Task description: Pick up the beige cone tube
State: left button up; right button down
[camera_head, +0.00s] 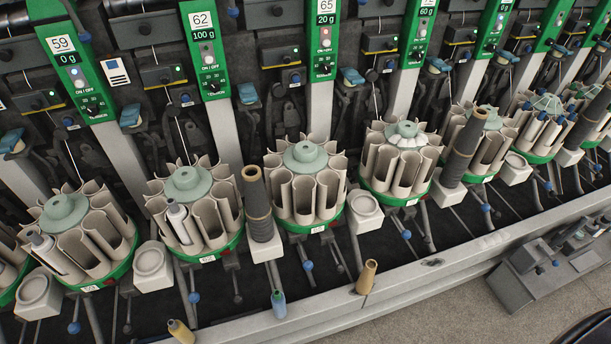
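A tan-beige cone tube (367,278) stands upright, slightly tilted in the picture, on the machine's pale front ledge right of the centre. A second, more yellow-beige cone tube (181,332) is at the bottom left edge of the ledge. A blue-green cone tube (279,304) stands between them. I cannot tell for sure which of the two beige ones the task names. Neither of my grippers is in view.
Round green-based magazines (305,180) with beige pockets line the winder. A tall dark cone (257,205) stands close behind the ledge, with thin levers with blue knobs (307,266) nearby. A grey unit (540,275) sits at the right. The floor (440,310) in front is clear.

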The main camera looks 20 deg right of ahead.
aim_at(364, 284)
jog(key=z, duration=1.15)
jog(key=i+l, duration=0.1)
jog(key=l, duration=0.45)
jog(key=l+u, duration=0.1)
jog(key=u, duration=0.3)
jog(key=l+u, duration=0.15)
jog(key=u, duration=0.3)
jog(key=l+u, duration=0.1)
jog(key=u, duration=0.3)
jog(key=l+u, duration=0.1)
jog(key=u, duration=0.3)
jog(key=k+j, duration=0.05)
